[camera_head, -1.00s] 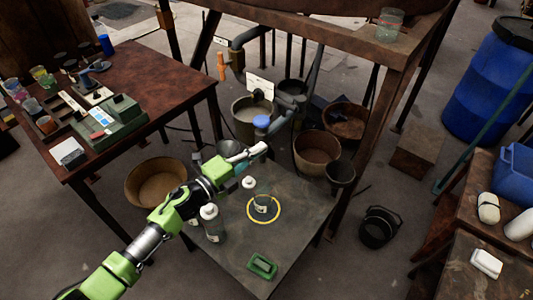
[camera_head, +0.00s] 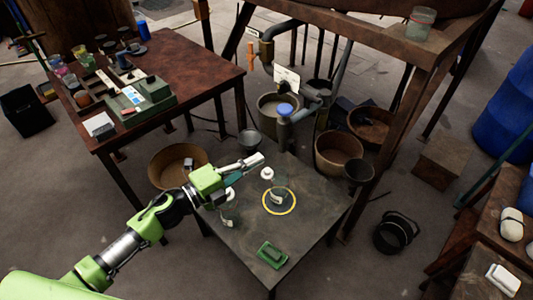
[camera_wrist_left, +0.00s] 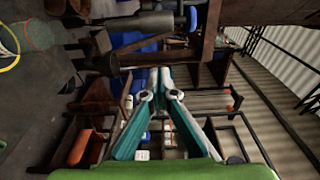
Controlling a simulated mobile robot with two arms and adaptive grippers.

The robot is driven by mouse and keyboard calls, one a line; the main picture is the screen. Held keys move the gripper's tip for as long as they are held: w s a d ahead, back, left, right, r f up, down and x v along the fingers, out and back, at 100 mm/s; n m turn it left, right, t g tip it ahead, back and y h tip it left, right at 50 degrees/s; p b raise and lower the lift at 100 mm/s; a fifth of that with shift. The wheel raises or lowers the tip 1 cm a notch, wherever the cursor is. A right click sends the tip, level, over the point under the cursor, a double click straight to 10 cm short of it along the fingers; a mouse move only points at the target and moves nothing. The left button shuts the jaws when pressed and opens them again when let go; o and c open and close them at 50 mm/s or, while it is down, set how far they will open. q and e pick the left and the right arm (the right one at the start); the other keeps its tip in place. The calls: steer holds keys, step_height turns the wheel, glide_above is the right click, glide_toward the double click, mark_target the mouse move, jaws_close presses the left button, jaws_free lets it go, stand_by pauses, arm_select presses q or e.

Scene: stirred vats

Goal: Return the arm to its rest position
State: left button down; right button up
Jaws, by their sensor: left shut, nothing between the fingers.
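My left arm reaches in from the lower left in the head view. A clear glass vessel (camera_head: 279,194) stands inside a yellow ring on that table. A bottle (camera_head: 229,214) beside the gripper is partly hidden by it. My right gripper is not in view.
A white-capped bottle (camera_head: 267,173) stands near my gripper. A green device (camera_head: 272,254) lies at the table front. Behind are pipes with a blue-topped valve (camera_head: 285,110) and several buckets. A brown bench (camera_head: 205,75) with jars and a rack is at the left.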

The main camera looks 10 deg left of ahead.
arm_select(q)
steer(key=s+a+f+n+g+y, duration=0.1)
steer(key=s+a+f+n+y, duration=0.4)
steer(key=n, duration=0.5)
steer(key=s+a+f+n+g+y, duration=0.1)
steer(key=s+a+f+n+y, duration=0.15)
steer(key=a+n+y, duration=0.45)
steer(key=s+d+f+n+g, duration=0.2)
steer(key=s+n+g, duration=0.2)
steer(key=s, duration=0.6)
steer(key=s+d+f+n+g, duration=0.2)
steer(key=s+f+n+g, duration=0.15)
steer(key=s, duration=0.75)
step_height(320, 180, down, 24)
steer(key=s+g, duration=0.1)
steer(key=s+a+f+g, duration=0.1)
steer(key=s+a+f, duration=0.2)
steer(key=s+f, duration=1.4)
steer(key=shift+s+f+g, duration=0.35)
steer(key=shift+s, duration=0.1)
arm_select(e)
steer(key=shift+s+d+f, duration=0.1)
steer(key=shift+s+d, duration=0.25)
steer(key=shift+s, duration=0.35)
arm_select(q)
steer(key=shift+a, duration=0.1)
